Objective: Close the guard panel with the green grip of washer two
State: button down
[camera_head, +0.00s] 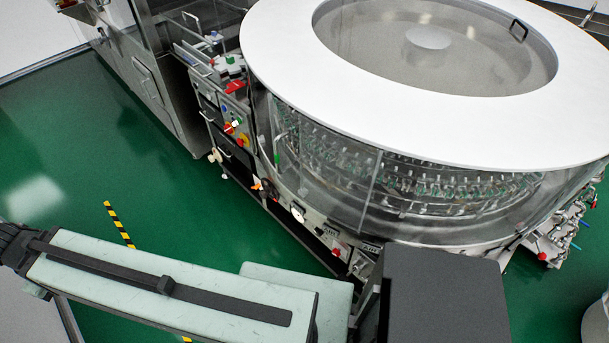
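The rotary washer is a large round machine with a white ring top (400,115) and clear guard panels around its side. A slim green grip (278,150) stands upright at the left end of the clear front. The clear guard panel (325,150) beside it runs right to a vertical edge near the middle. Glare and clear material make it hard to tell how far the panel stands open. My arm (170,285) crosses the lower left, well apart from the green grip.
A control column with colored knobs (235,125) stands left of the washer, with a steel machine (165,85) beyond. Small fittings (298,212) line the washer's lower edge. Green floor (85,150) is free at left, with a yellow-black strip (118,224).

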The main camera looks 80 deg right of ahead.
aim_at(277, 154)
jog(key=i, duration=2.35)
jog(key=z, duration=4.25)
jog(key=i, duration=0.15)
jog(key=u, duration=1.3)
